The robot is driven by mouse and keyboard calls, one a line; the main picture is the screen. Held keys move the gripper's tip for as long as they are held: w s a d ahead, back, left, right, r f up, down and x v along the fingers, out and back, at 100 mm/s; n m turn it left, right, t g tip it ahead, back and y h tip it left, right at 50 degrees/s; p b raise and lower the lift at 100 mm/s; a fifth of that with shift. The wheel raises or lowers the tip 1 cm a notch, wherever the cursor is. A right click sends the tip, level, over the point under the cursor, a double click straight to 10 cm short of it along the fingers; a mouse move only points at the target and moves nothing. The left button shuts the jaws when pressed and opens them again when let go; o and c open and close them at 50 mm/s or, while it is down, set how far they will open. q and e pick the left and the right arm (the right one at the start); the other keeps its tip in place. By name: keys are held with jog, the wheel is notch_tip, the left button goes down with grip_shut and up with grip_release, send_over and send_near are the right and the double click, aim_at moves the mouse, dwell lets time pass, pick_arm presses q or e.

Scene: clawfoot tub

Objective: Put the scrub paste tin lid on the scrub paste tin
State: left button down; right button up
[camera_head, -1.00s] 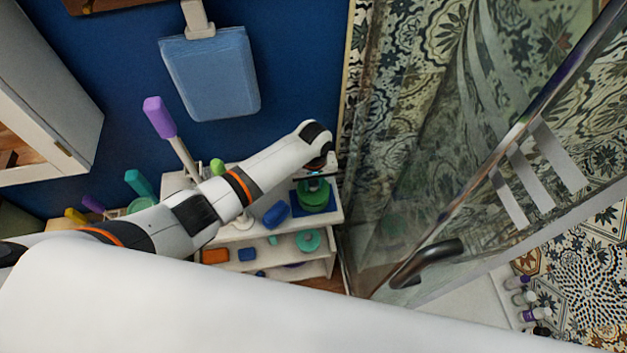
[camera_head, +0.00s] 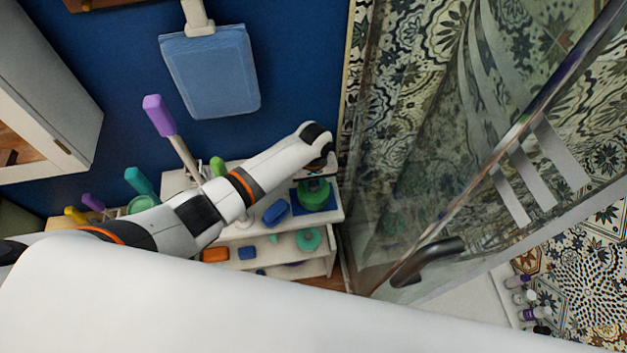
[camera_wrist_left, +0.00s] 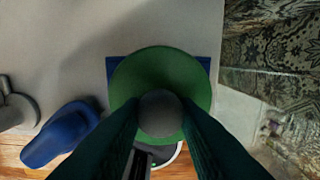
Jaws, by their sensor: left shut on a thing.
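A wide green disc with a grey round knob, which I take to be the scrub paste tin lid (camera_wrist_left: 160,64), fills the middle of the left wrist view. My left gripper (camera_wrist_left: 160,118) is shut on its knob from above. In the head view the same green round piece (camera_head: 317,200) sits over the blue mat (camera_head: 299,207) at the shelf's right end, with the left gripper (camera_head: 315,182) above it, partly hidden by my wrist. The tin is not clearly told apart; I cannot tell whether it is beneath the disc. My right gripper is not in view.
A lower shelf holds a teal ring (camera_head: 308,240) and an orange block (camera_head: 215,255). A glass panel (camera_head: 420,150) stands close on the right.

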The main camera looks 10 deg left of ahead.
pick_arm(q)
jog(key=c, duration=1)
grip_release()
jog(key=shift+c, duration=0.2)
jog(key=shift+r+p, duration=1.2)
jog(key=shift+r, duration=2.75)
